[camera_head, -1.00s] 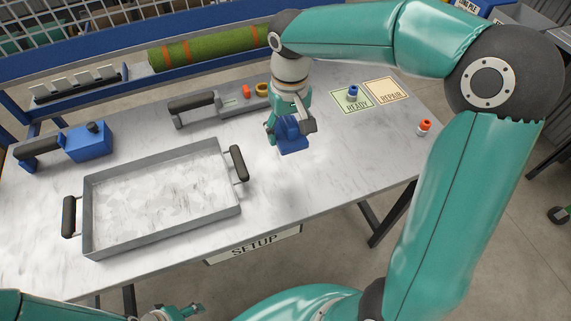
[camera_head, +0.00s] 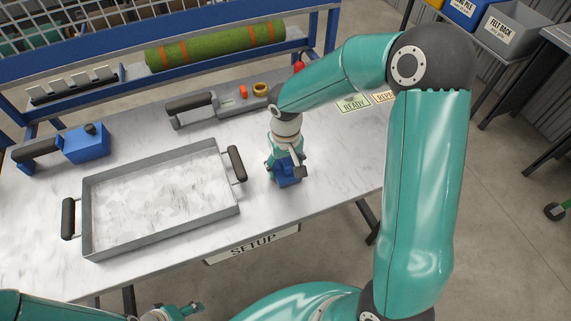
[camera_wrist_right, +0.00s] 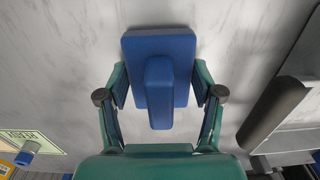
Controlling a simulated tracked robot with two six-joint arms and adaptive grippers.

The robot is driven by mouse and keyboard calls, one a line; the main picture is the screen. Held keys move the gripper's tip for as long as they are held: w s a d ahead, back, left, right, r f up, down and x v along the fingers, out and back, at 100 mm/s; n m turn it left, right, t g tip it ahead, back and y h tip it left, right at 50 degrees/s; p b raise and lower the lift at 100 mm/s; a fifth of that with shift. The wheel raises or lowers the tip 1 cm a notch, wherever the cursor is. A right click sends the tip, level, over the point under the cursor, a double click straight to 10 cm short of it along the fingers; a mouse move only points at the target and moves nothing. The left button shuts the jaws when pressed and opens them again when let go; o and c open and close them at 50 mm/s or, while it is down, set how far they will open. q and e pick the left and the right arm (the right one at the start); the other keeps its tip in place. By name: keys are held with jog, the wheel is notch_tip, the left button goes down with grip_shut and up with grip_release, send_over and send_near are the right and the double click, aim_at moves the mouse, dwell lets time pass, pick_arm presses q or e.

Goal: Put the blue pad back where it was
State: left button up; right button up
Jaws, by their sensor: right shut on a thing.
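The blue pad (camera_head: 287,176) is in my right gripper (camera_head: 285,160), to the right of the metal tray and near the front edge of the table. In the right wrist view the pad (camera_wrist_right: 133,75) is a flat blue block with a raised grip, between the two fingers of my right gripper (camera_wrist_right: 159,97). I cannot tell whether the pad touches the table. My left gripper (camera_head: 182,311) shows only in part at the bottom edge of the head view, and its jaws are unclear.
The shallow metal tray (camera_head: 88,215) stands at left on the table (camera_head: 330,185). A blue tool (camera_head: 88,145) with a dark handle lies behind it. A grey tool (camera_head: 198,108) lies at the back. The READY card (camera_head: 352,104) is at back right. A green turf roll (camera_head: 215,45) lies behind.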

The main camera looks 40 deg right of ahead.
aim_at(286, 160)
jog(key=o, duration=1.1)
notch_tip(286, 160, up, 12)
jog(key=shift+r, duration=0.1)
jog(key=shift+s, duration=0.1)
dwell(0.4)
